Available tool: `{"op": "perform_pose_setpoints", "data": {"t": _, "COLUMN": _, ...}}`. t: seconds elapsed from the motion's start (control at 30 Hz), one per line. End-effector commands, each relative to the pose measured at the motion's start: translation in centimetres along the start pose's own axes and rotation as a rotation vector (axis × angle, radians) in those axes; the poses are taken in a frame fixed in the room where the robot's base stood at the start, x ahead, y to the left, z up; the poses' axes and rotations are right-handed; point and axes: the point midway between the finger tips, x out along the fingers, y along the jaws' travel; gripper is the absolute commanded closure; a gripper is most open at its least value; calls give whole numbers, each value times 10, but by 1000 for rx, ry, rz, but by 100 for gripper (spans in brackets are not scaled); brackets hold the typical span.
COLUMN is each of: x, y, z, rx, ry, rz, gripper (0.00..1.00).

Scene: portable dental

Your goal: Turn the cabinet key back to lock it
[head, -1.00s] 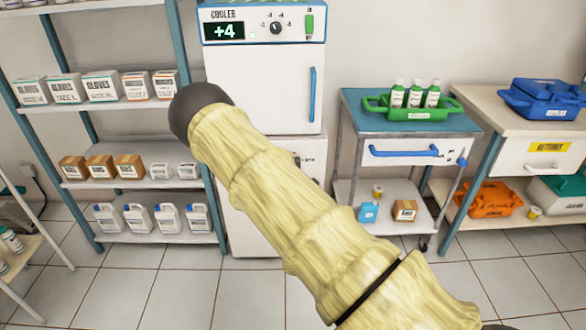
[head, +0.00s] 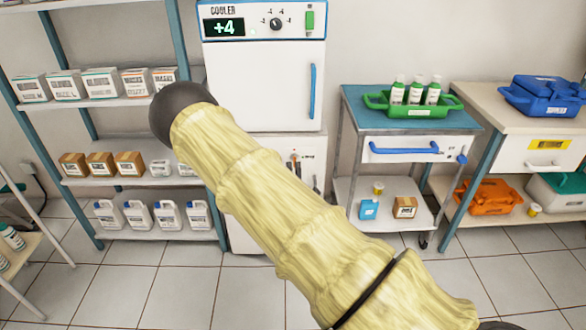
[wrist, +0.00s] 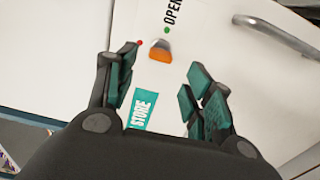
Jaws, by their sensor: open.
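The cabinet key (wrist: 160,52) shows in the wrist view as a small orange and grey piece on a white cabinet door (wrist: 70,65). A green dot (wrist: 166,30) beside the word OPEN and a red dot (wrist: 139,42) are close to it. My gripper (wrist: 163,62) is open, its teal-padded fingers on either side of the key's place in the picture. I see nothing between the fingers, and cannot tell how far they are from the door. In the head view the white cabinet (head: 250,240) stands under the cooler, partly covered by my arm; my gripper is hidden there.
A teal STORE label (wrist: 144,109) and a grey bar handle (wrist: 277,36) are on the door. A shelf rack (head: 115,183) stands left of the cabinet, a trolley (head: 350,108) with a green tray (head: 413,111) to the right. The tiled floor in front is clear.

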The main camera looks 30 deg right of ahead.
Motion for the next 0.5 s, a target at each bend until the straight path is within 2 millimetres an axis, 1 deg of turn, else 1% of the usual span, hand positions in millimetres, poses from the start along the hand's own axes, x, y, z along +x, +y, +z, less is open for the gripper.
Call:
{"op": "perform_pose_setpoints", "data": {"t": 0.03, "x": -10, "y": 0, "z": 0, "rx": -2, "ry": 0, "rz": -2, "gripper": 48}}
{"op": "perform_pose_setpoints", "data": {"t": 0.2, "x": -36, "y": 0, "z": 0, "rx": -1, "ry": 0, "rz": -1, "gripper": 48}}
{"op": "perform_pose_setpoints", "data": {"t": 0.33, "x": -50, "y": -1, "z": -1, "rx": -1, "ry": 1, "rz": -2, "gripper": 48}}
{"op": "perform_pose_setpoints", "data": {"t": 0.5, "x": -58, "y": 0, "z": -1, "rx": -1, "ry": 1, "rz": 0, "gripper": 48}}
